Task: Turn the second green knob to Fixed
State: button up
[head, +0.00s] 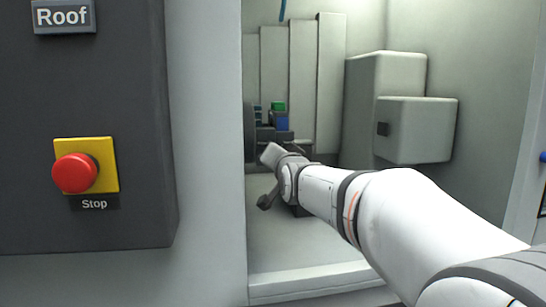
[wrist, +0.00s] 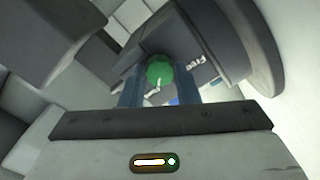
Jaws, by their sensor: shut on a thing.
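A round green knob (wrist: 158,70) shows in the wrist view, with a short white mark at its lower edge. My gripper (wrist: 159,86) has its two blue-grey fingers on either side of the knob and is shut on it.
In the head view, small green (head: 278,106) and blue (head: 281,122) parts sit on dark machinery. A grey box (head: 418,130) stands at the bay's right. A dark panel with a red Stop button (head: 75,174) and a Roof label (head: 63,17) is at left, outside the bay.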

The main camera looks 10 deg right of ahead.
jog(key=o, duration=1)
jog(key=shift+c, duration=0.2)
jog(key=shift+s, duration=0.1)
jog(key=s+p, duration=0.1)
jog(key=s, duration=0.6)
jog(key=shift+s, duration=0.3)
